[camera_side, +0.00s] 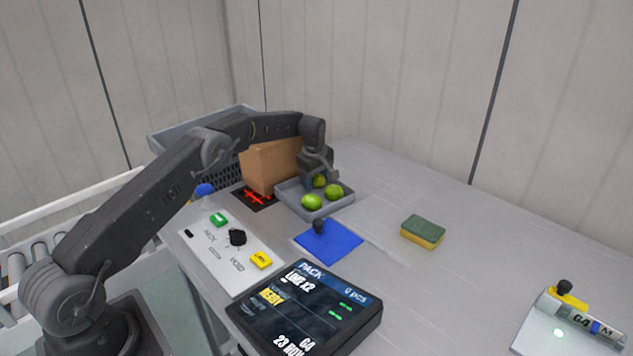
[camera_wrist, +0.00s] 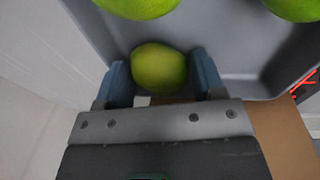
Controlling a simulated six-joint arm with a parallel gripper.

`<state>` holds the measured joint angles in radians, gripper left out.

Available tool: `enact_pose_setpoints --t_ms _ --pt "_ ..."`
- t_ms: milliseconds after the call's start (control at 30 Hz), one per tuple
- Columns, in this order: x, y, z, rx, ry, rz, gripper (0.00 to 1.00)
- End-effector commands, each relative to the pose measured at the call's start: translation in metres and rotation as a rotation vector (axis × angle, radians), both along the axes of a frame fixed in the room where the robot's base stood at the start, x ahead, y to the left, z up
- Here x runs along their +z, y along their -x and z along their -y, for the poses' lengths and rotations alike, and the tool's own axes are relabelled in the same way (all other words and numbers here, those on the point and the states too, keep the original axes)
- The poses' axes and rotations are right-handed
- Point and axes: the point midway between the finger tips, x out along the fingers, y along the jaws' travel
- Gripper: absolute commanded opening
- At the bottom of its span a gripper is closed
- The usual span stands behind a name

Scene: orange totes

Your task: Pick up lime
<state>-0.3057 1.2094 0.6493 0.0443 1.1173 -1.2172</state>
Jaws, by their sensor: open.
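Three green limes sit in a shallow grey tray (camera_side: 289,198). In the side view, one lime (camera_side: 312,202) is at the front left, one (camera_side: 334,191) at the right, and one (camera_side: 319,182) at the back under my gripper (camera_side: 318,184). In the wrist view, a lime (camera_wrist: 158,68) lies between the two blue fingers of my gripper (camera_wrist: 160,80), which is open around it. The other limes (camera_wrist: 138,5) and (camera_wrist: 294,8) are cut off by the top edge. I cannot tell whether the fingers touch the lime.
A cardboard box (camera_side: 268,166) stands close behind the tray, beside a grey crate (camera_side: 221,178). A blue mat (camera_side: 328,243) with a dark knob lies in front. A sponge (camera_side: 422,232) and a display (camera_side: 305,307) are on the table.

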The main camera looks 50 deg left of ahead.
Motion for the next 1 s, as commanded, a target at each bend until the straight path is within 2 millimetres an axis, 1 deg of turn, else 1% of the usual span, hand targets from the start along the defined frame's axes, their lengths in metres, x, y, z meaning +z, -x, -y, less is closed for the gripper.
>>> enact_pose_setpoints --t_ms 200,500,767,867,1000 --pt "0.000 0.000 0.000 0.000 0.000 0.001 0.62" --pt "0.000 0.000 0.000 0.000 0.000 0.001 0.33" --pt "0.003 0.000 0.000 0.000 -0.001 0.002 0.33" --pt "0.013 -0.001 0.000 0.000 -0.001 0.004 0.33" --pt "0.039 -0.001 0.000 0.000 -0.002 0.006 0.33"
